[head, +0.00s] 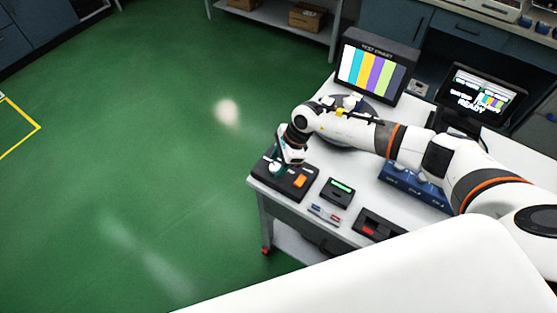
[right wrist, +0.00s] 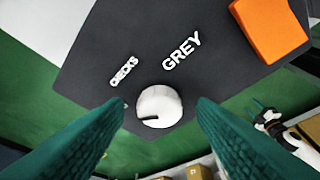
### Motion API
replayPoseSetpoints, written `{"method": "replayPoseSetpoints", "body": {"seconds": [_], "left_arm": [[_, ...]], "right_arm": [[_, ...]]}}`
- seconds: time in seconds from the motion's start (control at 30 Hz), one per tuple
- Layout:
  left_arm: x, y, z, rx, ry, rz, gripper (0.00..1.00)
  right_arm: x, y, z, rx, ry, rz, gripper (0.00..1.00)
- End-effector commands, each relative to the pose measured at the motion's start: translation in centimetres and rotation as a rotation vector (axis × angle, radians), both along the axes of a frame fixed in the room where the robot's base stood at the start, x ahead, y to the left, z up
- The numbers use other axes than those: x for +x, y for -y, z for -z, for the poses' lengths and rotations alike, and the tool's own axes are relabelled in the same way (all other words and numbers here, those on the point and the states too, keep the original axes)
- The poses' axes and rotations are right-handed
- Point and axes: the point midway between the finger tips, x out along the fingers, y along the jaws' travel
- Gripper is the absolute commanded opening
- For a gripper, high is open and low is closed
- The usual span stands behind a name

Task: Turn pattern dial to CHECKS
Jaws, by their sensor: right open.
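The pattern dial (right wrist: 160,105) is a round white knob on a dark control box (right wrist: 130,35). Its black pointer mark lies at its lower left in the right wrist view, directed left toward the left-hand finger and not at the CHECKS label (right wrist: 124,71), which is up and left. The GREY label (right wrist: 182,51) is above the knob. My right gripper (right wrist: 160,120) is open, with one teal finger on each side of the knob; contact is not clear. In the head view, my right gripper (head: 277,164) is over the box's left end.
An orange button (head: 300,181) is on the same box. A small green-screen device (head: 338,192) and a black box with a red part (head: 378,226) stand nearby. A monitor (head: 374,68) with color bars and a display reading READY (head: 482,95) stand behind.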

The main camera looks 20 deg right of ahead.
Motion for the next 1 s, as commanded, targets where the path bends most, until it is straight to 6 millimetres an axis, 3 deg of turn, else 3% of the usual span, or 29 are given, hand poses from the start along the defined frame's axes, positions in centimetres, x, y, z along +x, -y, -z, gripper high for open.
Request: {"method": "replayPoseSetpoints", "body": {"seconds": [0.23,0.5,1.0], "left_arm": [[-1.1,-0.1,0.1,0.002,-0.017,0.000,0.48],[-1.4,-0.1,0.1,0.003,-0.021,0.000,0.48],[-1.3,-0.1,-0.4,0.003,-0.021,0.000,0.48]], "right_arm": [[0.0,0.0,0.1,0.000,0.000,0.000,0.50],[0.0,0.0,0.0,0.001,-0.001,0.001,0.07],[-0.3,-0.1,0.0,0.000,-0.002,0.145,0.07]]}}
